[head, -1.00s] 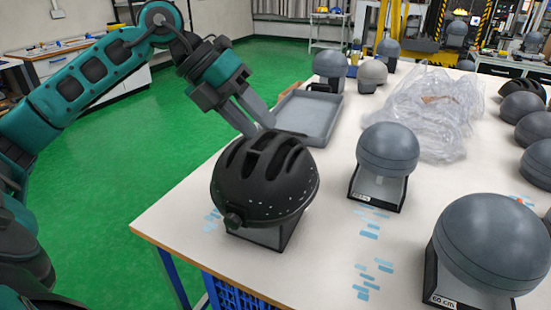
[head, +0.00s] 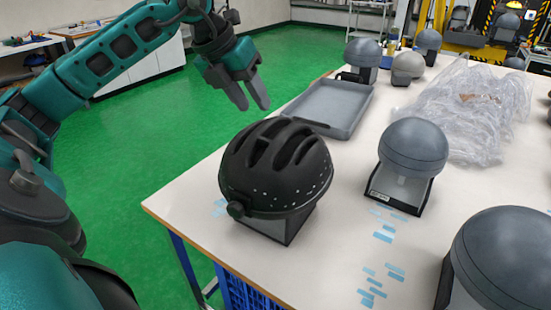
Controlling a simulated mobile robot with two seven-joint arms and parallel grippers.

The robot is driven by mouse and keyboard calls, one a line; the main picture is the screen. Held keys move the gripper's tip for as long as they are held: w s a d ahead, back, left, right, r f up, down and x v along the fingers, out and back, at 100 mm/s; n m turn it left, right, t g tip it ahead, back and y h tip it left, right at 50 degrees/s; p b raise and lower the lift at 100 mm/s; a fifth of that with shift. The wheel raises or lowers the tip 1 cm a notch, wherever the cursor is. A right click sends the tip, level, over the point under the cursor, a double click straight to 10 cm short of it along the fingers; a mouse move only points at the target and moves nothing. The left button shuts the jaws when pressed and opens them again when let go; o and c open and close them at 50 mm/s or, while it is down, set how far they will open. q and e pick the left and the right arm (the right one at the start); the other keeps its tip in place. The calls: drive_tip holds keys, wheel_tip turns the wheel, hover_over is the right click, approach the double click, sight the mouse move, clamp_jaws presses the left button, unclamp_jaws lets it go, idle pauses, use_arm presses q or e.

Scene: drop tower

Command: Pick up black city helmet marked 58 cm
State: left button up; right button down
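A black vented helmet (head: 275,168) sits on a headform stand (head: 278,226) at the near left of the table. A size mark on that stand cannot be read in this view. My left gripper (head: 253,104) is above and behind the helmet, over the table's left edge in the picture. Its two fingers are apart with nothing between them, and it is not touching the helmet. My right gripper is not in view.
A grey tray (head: 352,126) lies behind the helmet. A bare grey headform (head: 413,146) stands to the right, another (head: 508,250) at the near right. Crumpled clear plastic (head: 470,110) lies farther back. More headforms (head: 363,54) stand at the far end of the white table (head: 330,255).

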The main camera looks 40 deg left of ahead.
sight(268, 121)
use_arm(q)
drive_tip(key=x, duration=0.5)
drive_tip(key=shift+w+d, duration=0.1)
drive_tip(key=shift+w, duration=0.15)
drive_tip(key=shift+c, duration=0.2)
clamp_jaws()
drive_tip(key=shift+r, duration=0.15)
